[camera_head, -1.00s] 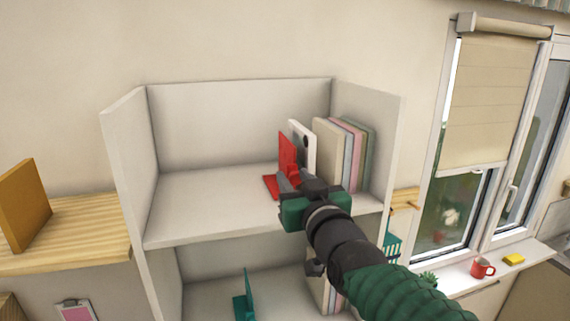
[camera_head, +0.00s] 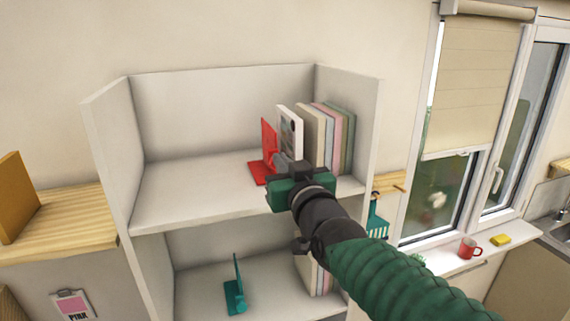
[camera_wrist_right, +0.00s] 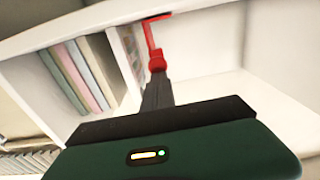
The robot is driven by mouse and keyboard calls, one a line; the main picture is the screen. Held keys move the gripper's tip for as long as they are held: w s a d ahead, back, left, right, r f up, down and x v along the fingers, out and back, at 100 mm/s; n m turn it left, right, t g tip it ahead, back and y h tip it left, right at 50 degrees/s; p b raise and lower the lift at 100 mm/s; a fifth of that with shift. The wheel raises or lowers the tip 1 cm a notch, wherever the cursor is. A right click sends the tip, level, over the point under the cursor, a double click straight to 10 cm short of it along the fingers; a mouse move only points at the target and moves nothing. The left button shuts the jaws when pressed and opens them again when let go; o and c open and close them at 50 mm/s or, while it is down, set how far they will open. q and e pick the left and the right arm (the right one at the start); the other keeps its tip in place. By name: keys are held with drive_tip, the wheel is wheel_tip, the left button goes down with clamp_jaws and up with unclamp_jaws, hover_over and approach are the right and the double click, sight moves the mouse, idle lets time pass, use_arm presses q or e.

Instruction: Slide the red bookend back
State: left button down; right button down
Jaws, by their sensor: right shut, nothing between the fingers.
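The red bookend (camera_head: 268,138) stands on the upper shelf, its upright plate left of a white book (camera_head: 290,123) and its flat foot pointing left. My right gripper (camera_head: 279,161) is shut and empty, its fingertips at the front of the bookend, apparently close against it. In the right wrist view, the shut fingers (camera_wrist_right: 157,92) point at a red part of the bookend (camera_wrist_right: 155,48); whether they touch cannot be told. The gripper body hides the lower front of the bookend and the white book. My left gripper is not in view.
Several upright books (camera_head: 330,138) fill the right end of the upper shelf (camera_head: 180,190). The left of that shelf is empty. A teal bookend (camera_head: 235,290) stands on the lower shelf. The shelf side wall (camera_head: 370,125) rises just right of the books.

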drive_tip(key=shift+w+d+f, duration=0.15)
drive_tip(key=shift+w+d, duration=0.1)
drive_tip(key=shift+d, duration=0.2)
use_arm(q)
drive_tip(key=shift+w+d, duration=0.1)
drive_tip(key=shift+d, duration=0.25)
use_arm(e)
drive_tip(key=shift+a, duration=0.2)
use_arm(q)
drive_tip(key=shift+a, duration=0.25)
use_arm(e)
drive_tip(key=shift+s+a, duration=0.1)
drive_tip(key=shift+a, duration=0.15)
drive_tip(key=shift+d, duration=0.1)
